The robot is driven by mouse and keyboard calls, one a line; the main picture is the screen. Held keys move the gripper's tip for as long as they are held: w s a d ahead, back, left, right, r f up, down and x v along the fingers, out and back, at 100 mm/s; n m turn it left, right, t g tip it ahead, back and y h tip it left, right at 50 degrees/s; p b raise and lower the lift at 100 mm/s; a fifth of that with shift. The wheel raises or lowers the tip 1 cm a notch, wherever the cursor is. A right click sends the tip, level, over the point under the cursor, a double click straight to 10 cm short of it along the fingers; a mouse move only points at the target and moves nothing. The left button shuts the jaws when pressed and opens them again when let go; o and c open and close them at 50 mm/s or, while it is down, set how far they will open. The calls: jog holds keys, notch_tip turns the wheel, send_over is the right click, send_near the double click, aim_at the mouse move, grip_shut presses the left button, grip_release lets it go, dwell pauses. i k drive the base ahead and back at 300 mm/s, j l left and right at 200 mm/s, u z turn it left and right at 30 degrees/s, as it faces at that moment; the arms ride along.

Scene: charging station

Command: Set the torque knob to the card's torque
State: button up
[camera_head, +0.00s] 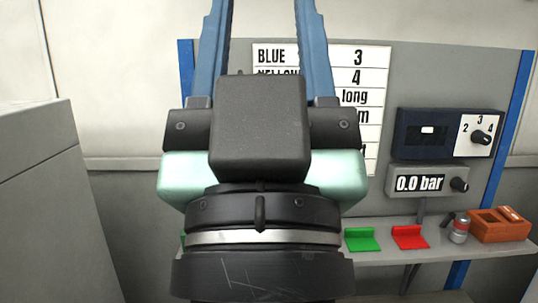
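The torque knob (479,137) is a dark round knob on a white dial plate marked 2, 3 and 4. The plate is on the right of a dark blue box (428,132) with a small lit display. The knob's pointer is too small to read surely. The white card (375,55) on the panel shows "BLUE 3", a partly covered "YELLOW" with 4, and "long". Its lower lines are mostly hidden behind my gripper. My gripper (265,20) points away from the camera, left of the knob. Its two blue fingers stand wide apart with nothing seen between them; their tips are out of frame.
Below the box, a grey unit (420,181) reads 0.0 bar and has its own black knob (459,185). A shelf (440,252) holds a green piece (362,239), a red piece (409,237), a small canister (460,229) and an orange tray (500,232). A grey cabinet (45,190) stands left.

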aim_at(479, 136)
jog(key=l+z, duration=0.2)
jog(key=z, duration=0.3)
jog(key=i+l+z, duration=0.1)
jog(key=z, duration=0.4)
jog(key=l, duration=0.15)
